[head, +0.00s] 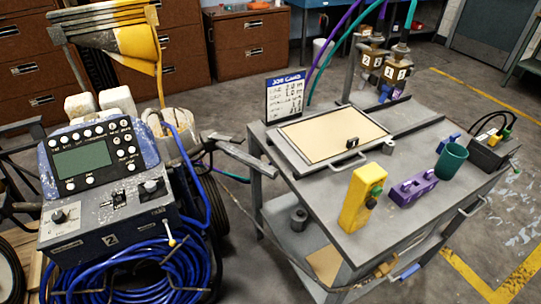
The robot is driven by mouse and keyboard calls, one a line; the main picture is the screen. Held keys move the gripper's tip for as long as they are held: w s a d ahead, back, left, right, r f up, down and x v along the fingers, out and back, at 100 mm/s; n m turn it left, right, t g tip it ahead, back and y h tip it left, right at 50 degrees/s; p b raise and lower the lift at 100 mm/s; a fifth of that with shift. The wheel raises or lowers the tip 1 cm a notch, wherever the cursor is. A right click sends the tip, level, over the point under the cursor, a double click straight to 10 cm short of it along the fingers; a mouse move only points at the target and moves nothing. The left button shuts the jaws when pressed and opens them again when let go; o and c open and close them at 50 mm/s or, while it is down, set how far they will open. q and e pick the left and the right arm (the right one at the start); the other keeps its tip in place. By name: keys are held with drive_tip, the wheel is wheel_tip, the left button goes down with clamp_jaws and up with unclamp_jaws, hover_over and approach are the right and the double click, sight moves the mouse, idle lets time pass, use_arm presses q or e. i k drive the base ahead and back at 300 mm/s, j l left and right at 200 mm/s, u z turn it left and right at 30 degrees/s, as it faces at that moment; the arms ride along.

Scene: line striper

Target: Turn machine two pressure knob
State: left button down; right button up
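Machine two, a line striper with a "2" label (110,240), stands at the left. Its upper console (82,158) has a greenish screen and several white round buttons. Below it is a worn grey control box. A round black knob (59,216) sits on a light plate at the box's left. A second dark knob (152,187) sits at its upper right, and a black switch (118,199) lies between them. I cannot read which knob is marked for pressure. Neither of my grippers is in view.
A coiled blue hose (130,281) hangs below the box. A grey cart (310,200) to the right carries a yellow control box (361,198), a purple block (413,187), a green cup (451,162) and a job card (285,97). Brown cabinets (245,45) stand behind.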

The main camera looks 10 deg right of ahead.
sight(59, 218)
drive_tip(key=l+u, duration=0.35)
drive_tip(key=k+l+u, duration=0.1)
drive_tip(key=l+u, duration=0.55)
drive_tip(key=k, duration=0.05)
